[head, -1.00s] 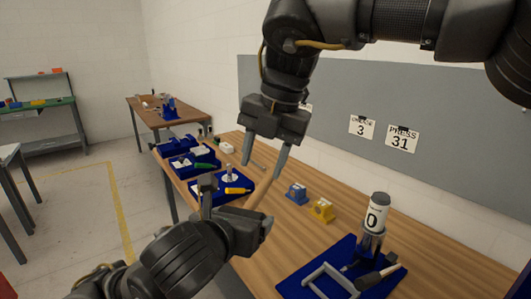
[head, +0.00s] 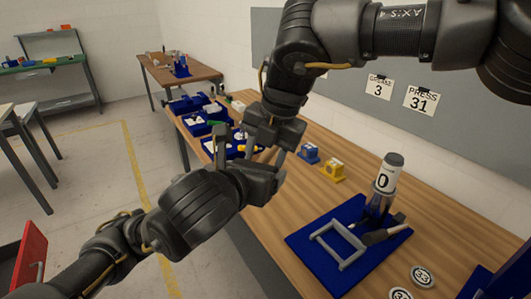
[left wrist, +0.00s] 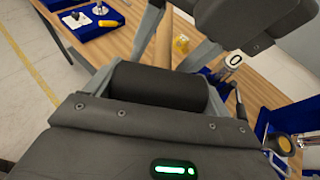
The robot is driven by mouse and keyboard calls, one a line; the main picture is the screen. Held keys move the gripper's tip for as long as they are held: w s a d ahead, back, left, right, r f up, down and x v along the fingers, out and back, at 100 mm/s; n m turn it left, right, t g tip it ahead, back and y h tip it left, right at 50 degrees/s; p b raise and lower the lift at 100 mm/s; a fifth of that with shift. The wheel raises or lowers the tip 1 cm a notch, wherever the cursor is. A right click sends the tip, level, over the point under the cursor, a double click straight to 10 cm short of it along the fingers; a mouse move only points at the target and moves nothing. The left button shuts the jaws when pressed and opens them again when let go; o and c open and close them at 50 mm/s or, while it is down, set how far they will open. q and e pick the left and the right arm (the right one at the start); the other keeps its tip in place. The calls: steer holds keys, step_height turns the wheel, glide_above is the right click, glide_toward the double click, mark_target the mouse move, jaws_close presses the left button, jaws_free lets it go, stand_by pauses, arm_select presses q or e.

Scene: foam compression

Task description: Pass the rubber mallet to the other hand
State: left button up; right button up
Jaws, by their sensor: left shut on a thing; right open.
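The rubber mallet has a black cylindrical head, seen in the left wrist view (left wrist: 157,92), and a light wooden handle, seen in the head view (head: 267,156). My left gripper (head: 248,166) is shut on the mallet's head, and the handle points up from it. My right gripper (head: 266,149) comes down from above and is open. Its two fingers stand on either side of the handle. In the left wrist view the right gripper (left wrist: 177,42) also shows spread around the handle. Whether a finger touches the wood I cannot tell. In the head view the mallet's head is mostly hidden.
Below is a wooden table (head: 317,216) with a blue mat (head: 318,262), a grey frame (head: 338,245) and a canister marked 0 (head: 389,176). Blue and yellow blocks (head: 331,170) stand mid-table, and blue trays (head: 197,125) lie farther back. A red drawer unit (head: 30,258) is at lower left.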

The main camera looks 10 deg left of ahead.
steer(key=shift+c, duration=0.4)
jaws_close()
arm_select(q)
steer(key=o, duration=1.2)
arm_select(e)
steer(key=shift+r, duration=0.1)
